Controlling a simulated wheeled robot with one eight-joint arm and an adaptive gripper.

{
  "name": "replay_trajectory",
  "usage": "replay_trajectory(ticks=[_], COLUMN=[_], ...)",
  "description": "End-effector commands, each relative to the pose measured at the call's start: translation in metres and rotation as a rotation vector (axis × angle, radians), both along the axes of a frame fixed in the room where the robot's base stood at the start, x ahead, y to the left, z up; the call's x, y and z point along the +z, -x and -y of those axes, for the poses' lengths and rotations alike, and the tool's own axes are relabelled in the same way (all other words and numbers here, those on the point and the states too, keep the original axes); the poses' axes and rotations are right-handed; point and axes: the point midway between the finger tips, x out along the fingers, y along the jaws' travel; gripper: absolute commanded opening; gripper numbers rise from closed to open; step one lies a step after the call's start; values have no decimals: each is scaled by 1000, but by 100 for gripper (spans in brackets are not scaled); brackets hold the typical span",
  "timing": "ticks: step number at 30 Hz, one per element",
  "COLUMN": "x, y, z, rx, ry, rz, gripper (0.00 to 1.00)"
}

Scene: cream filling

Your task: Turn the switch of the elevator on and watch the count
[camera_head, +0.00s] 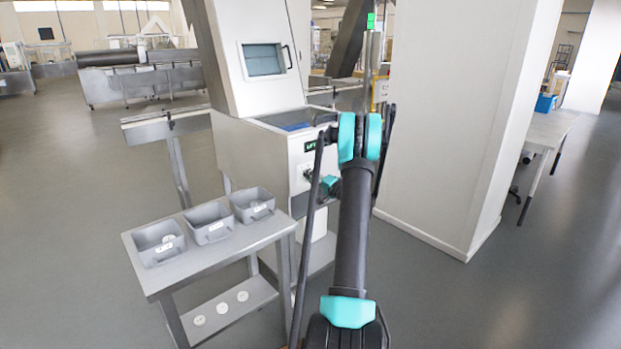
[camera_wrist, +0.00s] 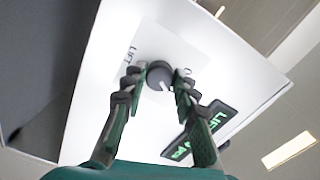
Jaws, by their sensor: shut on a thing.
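The elevator switch is a dark round knob (camera_wrist: 158,71) with a pale pointer line, on a white plate lettered "LIFT" on one side; the other label is partly covered. My gripper (camera_wrist: 157,82) has a finger on each side of the knob and is shut on it. In the head view my gripper (camera_head: 309,175) is at the front of the white machine (camera_head: 254,160), and the knob is hidden there. A black display (camera_wrist: 213,120) with green characters lies beside the knob in the wrist view. It also shows in the head view (camera_head: 310,146), too small to read.
A metal table (camera_head: 205,260) with three grey bins stands left of the machine, with white round pieces on its lower shelf. A broad white pillar (camera_head: 455,130) stands close on the right. A side table (camera_head: 550,128) is farther right. The floor at left is open.

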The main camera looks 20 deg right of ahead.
Motion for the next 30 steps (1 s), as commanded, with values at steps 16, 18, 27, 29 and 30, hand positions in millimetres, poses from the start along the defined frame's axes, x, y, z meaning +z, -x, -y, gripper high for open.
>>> replay_trajectory(ticks=[16, 18, 27, 29, 30], x=[0, 0, 0, 0, 0], y=[0, 2, 44, 56, 64], z=[1, 1, 17, 22, 25], rx=[-1, -1, -4, -4, -4], ry=[1, 1, 1, 1, 1], rz=[1, 1, 1, 1, 1], gripper=[50, 50, 50, 50, 50])
